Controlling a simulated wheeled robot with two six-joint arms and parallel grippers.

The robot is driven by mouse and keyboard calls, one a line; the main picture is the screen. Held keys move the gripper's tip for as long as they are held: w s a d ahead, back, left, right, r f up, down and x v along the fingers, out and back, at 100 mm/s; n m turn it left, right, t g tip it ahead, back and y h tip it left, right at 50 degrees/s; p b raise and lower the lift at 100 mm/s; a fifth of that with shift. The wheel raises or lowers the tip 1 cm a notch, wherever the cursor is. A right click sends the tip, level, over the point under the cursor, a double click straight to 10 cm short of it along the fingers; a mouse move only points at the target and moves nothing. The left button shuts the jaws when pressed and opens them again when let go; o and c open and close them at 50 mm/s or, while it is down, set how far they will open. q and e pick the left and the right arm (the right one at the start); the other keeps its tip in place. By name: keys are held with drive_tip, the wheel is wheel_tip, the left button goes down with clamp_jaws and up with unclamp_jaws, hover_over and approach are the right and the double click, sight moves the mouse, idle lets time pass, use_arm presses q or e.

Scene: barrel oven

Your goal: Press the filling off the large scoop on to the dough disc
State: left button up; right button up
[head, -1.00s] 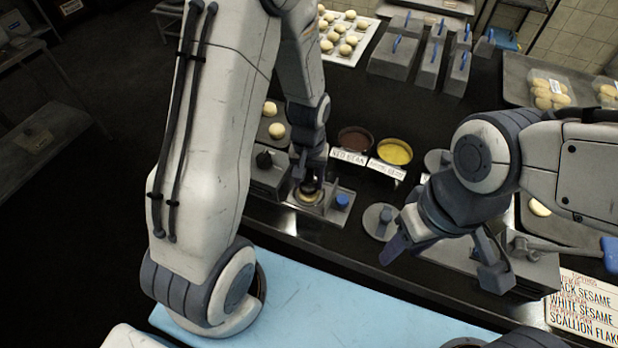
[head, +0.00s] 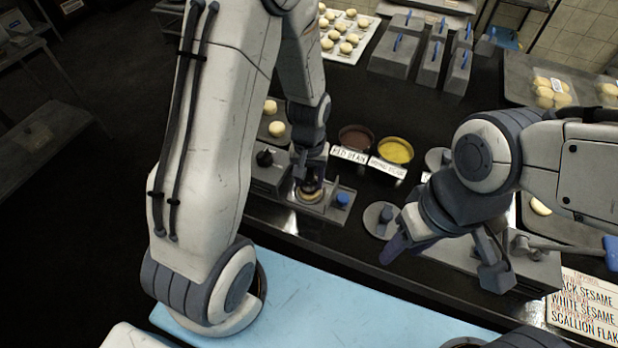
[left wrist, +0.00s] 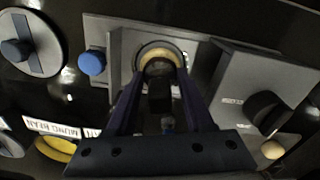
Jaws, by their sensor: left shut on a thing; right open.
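My left gripper (head: 311,182) reaches down over a grey station with a blue knob. In the left wrist view the dough disc (left wrist: 182,60) shows as a pale ring around the held tool's end. Whether they touch I cannot tell. My right gripper (head: 446,262) is open and empty at the right.
Bowls of red bean (head: 357,138) and yellow mung bean filling (head: 395,151) stand behind the station. A round grey lid-like piece (head: 381,220) lies to its right. A box with a black knob (head: 265,158) stands close on its left. A blue board (head: 330,305) lies in front.

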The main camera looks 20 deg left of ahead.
sight(309, 170)
use_arm(q)
drive_tip(key=shift+f+b, duration=0.3)
drive_tip(key=shift+f, duration=0.1)
drive_tip(key=shift+f, duration=0.1)
idle(1.1)
drive_tip(key=shift+r+p, duration=3.3)
drive_tip(key=shift+r, duration=0.25)
